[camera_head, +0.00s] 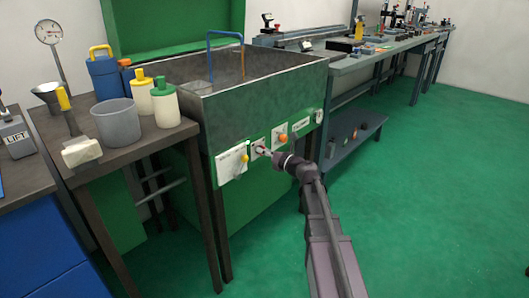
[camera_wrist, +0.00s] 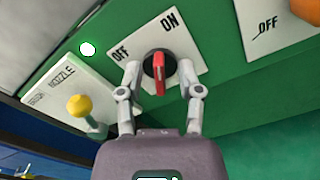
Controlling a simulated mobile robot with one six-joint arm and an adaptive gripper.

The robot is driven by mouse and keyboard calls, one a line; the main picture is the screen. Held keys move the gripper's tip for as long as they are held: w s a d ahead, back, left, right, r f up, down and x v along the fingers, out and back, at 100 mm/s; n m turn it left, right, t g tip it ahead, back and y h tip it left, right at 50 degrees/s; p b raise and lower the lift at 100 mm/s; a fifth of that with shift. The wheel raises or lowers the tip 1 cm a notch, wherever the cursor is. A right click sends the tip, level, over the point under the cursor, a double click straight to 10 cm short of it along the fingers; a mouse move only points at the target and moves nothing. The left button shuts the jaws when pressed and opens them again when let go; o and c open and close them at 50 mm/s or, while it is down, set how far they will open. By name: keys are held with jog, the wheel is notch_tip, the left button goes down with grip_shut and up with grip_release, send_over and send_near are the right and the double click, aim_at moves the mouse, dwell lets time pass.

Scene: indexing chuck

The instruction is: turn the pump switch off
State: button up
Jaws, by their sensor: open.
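A rotary switch with a red handle (camera_wrist: 159,76) on a dark round base sits on a white plate (camera_wrist: 187,45) marked OFF and ON. In the wrist view its handle stands nearly vertical, with OFF to its upper left and ON above it, slightly right. No pump label is readable. My gripper (camera_wrist: 159,67) is open, with one finger on each side of the handle; I cannot tell whether either touches it. In the head view my gripper (camera_head: 270,154) is at the front panel of the tank, largely hiding the switch.
A yellow knob (camera_wrist: 79,105) on a nozzle plate is to the left. An orange knob (camera_head: 283,138) on another plate is to the right. The grey tank (camera_head: 262,96) rises above the panel. A side table (camera_head: 140,143) holds bottles and a cup. The green floor at right is clear.

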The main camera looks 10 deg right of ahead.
grip_shut()
jog(key=shift+n, duration=0.4)
jog(key=n, duration=0.5)
jog(key=shift+a, duration=0.1)
jog(key=n, duration=0.6)
dwell(0.5)
